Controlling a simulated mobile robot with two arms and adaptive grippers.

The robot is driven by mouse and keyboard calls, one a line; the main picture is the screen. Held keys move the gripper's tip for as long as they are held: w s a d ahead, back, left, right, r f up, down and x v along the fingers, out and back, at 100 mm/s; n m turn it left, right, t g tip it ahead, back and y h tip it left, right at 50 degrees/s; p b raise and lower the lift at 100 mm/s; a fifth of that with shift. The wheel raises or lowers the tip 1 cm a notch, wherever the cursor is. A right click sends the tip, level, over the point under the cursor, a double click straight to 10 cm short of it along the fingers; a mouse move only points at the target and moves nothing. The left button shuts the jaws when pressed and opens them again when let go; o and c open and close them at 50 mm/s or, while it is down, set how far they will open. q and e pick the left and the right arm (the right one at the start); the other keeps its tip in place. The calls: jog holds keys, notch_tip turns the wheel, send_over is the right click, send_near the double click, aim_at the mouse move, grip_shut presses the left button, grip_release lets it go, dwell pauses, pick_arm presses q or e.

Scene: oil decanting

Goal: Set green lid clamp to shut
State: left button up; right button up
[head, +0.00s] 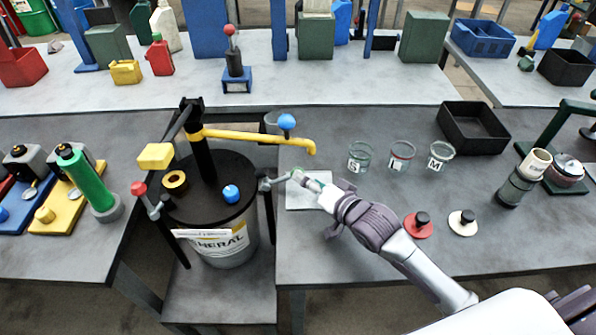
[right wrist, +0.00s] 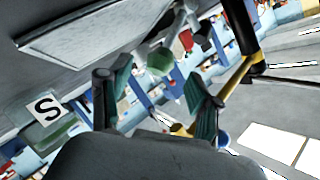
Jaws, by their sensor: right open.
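The green lid clamp's knob (right wrist: 160,62) shows in the right wrist view, ahead of the opening between my fingers and apart from them. In the head view, the clamp's grey lever (head: 278,181) sticks out to the right from the edge of the drum's black lid (head: 207,205). Its knob is small and partly merges with my fingertips there. My right gripper (head: 311,184) is open and empty, just right of the knob; its two fingers (right wrist: 152,98) are spread in the wrist view. My left gripper is out of view.
A red-knobbed clamp (head: 140,190) stands at the drum's left. The yellow pump spout (head: 255,138) reaches over the right clamp. A white mat (head: 308,197) lies below my gripper. Three lettered glasses (head: 402,156) stand behind it, with red and cream discs (head: 418,225) to the right.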

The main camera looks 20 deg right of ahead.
jog(key=x, duration=0.4)
jog(key=shift+w+a, duration=0.1)
jog(key=shift+w, duration=0.1)
jog(key=shift+w+f, duration=0.15)
jog(key=shift+c, duration=1.1)
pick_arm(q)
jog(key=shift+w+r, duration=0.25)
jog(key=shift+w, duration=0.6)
pick_arm(e)
grip_shut()
